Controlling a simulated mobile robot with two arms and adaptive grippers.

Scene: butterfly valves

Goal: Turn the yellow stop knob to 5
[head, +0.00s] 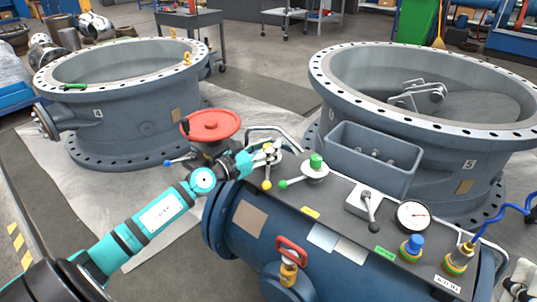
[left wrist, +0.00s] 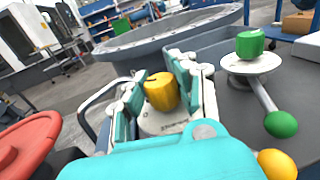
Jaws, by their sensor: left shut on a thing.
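The yellow stop knob (left wrist: 160,91) sits on a round pale dial plate with small markings, too blurred to read. My left gripper (left wrist: 180,92) has its fingers on both sides of the knob and is shut on it. In the head view the left gripper (head: 262,156) covers most of the knob at the left end of the blue valve body's top panel. A lever with a yellow ball (head: 267,185) sticks out below it. The dial's number 5 cannot be made out.
A green knob (head: 316,160) with a green-ball lever stands just right of my left gripper. A red handwheel (head: 211,125) is close on its left. A grey open box (head: 372,158), a gauge (head: 413,216) and large flanged valve rings stand around. A pale part shows at the bottom right corner.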

